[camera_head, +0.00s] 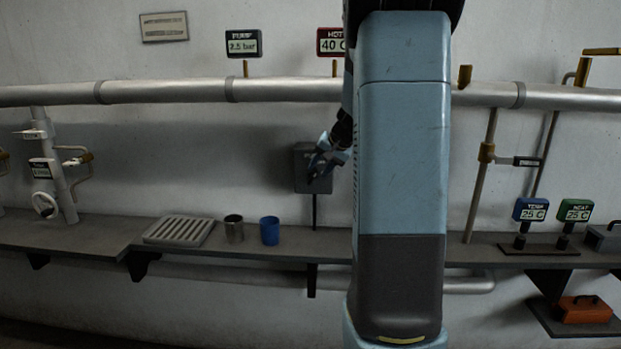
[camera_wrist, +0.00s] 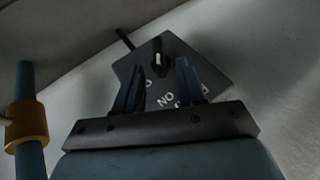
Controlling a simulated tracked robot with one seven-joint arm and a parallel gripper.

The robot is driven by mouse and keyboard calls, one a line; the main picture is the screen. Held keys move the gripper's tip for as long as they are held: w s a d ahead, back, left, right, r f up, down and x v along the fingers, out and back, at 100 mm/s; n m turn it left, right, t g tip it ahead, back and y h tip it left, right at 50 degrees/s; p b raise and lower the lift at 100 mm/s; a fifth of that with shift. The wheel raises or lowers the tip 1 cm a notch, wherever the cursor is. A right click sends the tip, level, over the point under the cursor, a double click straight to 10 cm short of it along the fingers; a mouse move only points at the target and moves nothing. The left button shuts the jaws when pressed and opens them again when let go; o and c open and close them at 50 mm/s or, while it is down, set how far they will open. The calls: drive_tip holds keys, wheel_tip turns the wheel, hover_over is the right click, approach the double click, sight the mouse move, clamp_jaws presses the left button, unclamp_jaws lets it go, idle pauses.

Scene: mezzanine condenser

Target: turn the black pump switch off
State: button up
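The pump switch is a dark grey box (camera_head: 302,180) on the wall, left of my arm in the head view. In the wrist view its tilted face plate (camera_wrist: 205,75) shows a dark rotary knob (camera_wrist: 165,46) with a pale mark. Upside-down white lettering, including what reads as ON, lies below the knob. My gripper (camera_wrist: 160,66) is open, its two blue fingers pointing at the plate with the knob in line with the gap between them. I cannot tell whether they touch anything. In the head view my gripper (camera_head: 322,164) covers part of the box.
A thick pipe (camera_head: 170,91) crosses the wall above. Two gauges (camera_head: 531,209) (camera_head: 575,210) stand at right.

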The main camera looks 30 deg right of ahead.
sight(317, 172)
drive_tip(key=shift+x, duration=2.55)
